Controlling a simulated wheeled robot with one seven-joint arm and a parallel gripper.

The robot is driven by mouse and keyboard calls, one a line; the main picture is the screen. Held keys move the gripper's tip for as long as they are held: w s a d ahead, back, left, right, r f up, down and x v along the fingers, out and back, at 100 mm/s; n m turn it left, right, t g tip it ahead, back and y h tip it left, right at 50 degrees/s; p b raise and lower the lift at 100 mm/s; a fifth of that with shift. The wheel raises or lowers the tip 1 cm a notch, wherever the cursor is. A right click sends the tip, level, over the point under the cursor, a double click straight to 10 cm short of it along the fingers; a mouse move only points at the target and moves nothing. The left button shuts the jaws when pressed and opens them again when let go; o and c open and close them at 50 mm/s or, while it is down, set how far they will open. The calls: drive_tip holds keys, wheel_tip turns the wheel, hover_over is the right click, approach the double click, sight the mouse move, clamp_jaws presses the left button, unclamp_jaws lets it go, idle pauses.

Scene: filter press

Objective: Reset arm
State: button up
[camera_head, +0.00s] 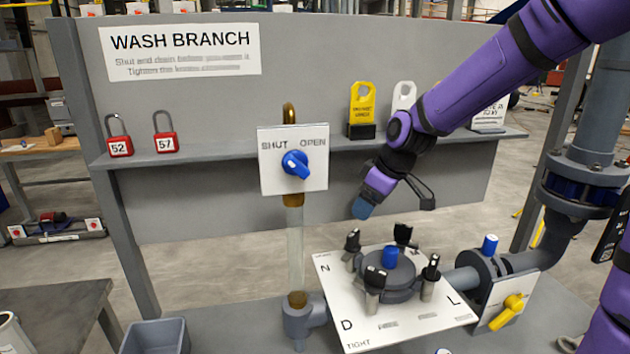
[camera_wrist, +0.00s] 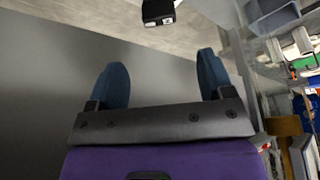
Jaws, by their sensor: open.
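My gripper (camera_head: 362,210) hangs from my purple arm in front of the grey panel, above the white plate and right of the blue valve knob. In the wrist view my gripper (camera_wrist: 160,85) shows two blue fingers spread apart with nothing between them. The gripper touches nothing that I can see. The blue valve knob (camera_head: 295,164) sits on a white SHUT/OPEN plate (camera_head: 312,180). Below the gripper, a round grey cover (camera_head: 388,278) with a blue cap (camera_head: 390,257) and several black-topped knobs stands on the lettered white plate (camera_head: 340,325).
Red padlocks 52 (camera_head: 119,146) and 57 (camera_head: 165,144) and a yellow tag (camera_head: 362,105) are on the shelf (camera_head: 230,150). A yellow valve handle (camera_head: 507,311) is at lower right. A grey bin (camera_head: 155,337) is at lower left.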

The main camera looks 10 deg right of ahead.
drive_tip(key=s+d+r+m+t+h, duration=0.1)
drive_tip(key=s+r+m, duration=0.3)
drive_tip(key=s, duration=0.9)
drive_tip(key=s+d+r+m+h, duration=0.2)
drive_tip(key=s+d+r+m, duration=0.1)
drive_tip(key=s+r, duration=0.6)
drive_tip(key=s+m, duration=0.1)
drive_tip(key=s, duration=0.3)
drive_tip(key=shift+s+d+r+m+t, duration=0.15)
drive_tip(key=shift+s+d+m+t, duration=0.05)
drive_tip(key=shift+s+m+t, duration=0.2)
